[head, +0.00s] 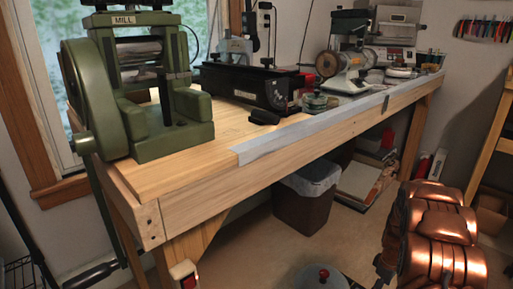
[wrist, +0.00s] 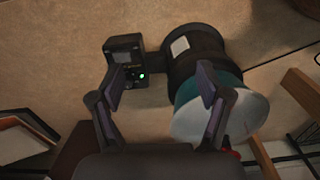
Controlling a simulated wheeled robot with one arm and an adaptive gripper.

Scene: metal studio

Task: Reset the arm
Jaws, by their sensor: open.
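My gripper (wrist: 161,72) shows in the wrist view with its two dark fingers spread apart and nothing held between them. Tan floor lies behind the gap. A dark cylinder with a teal band and a pale end (wrist: 208,75) lies behind the right finger, which hides part of it. A small black box with a green light (wrist: 125,62) shows behind the left finger. I cannot tell how far these are from the fingers. I cannot make out the gripper in the head view.
A wooden workbench (head: 200,201) runs from the front left to the back right. A green mill (head: 170,135) and a black machine (head: 245,87) stand on it. A lined bin (head: 300,208) stands under it.

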